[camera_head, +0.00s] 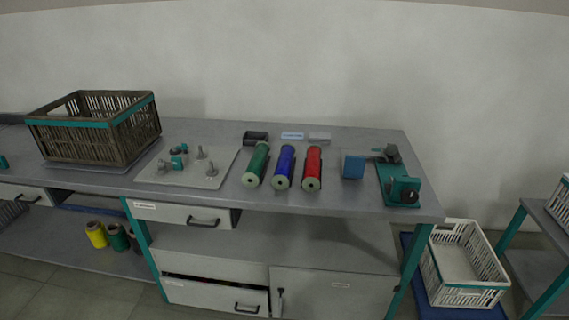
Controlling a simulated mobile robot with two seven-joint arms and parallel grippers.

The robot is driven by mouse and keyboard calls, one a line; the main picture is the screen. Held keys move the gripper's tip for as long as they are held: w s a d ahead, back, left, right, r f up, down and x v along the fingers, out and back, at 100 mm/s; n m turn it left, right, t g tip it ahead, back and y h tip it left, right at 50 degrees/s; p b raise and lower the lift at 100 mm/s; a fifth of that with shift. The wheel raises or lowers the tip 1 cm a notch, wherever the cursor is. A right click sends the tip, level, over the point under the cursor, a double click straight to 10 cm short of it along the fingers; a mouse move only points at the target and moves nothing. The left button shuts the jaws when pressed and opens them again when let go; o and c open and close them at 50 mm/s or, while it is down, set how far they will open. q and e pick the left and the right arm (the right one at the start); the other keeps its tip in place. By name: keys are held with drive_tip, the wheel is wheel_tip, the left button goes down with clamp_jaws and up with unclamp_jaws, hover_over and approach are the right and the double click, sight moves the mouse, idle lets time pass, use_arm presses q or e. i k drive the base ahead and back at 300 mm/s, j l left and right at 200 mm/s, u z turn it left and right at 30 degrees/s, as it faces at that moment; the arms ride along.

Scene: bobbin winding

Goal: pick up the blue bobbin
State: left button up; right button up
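The blue bobbin (284,168) lies on the grey workbench (340,198), its near end facing me. It lies between a green bobbin (256,165) on its left and a red bobbin (312,169) on its right, with small gaps between them. Nothing covers the blue bobbin. Neither of my grippers shows in the head view.
A board with several metal posts (212,170) lies left of the bobbins, and a dark slatted crate (70,135) stands farther left. A green winding device (402,190) and a blue block (353,167) stand at right. The bench front before the bobbins is clear.

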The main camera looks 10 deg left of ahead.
sight(280, 181)
drive_tip(key=i+l, duration=0.75)
drive_tip(key=i, duration=0.2)
drive_tip(key=i+l+u, duration=0.1)
drive_tip(key=j+u, duration=0.3)
drive_tip(key=i+j+u, duration=0.1)
drive_tip(key=j+u, duration=0.2)
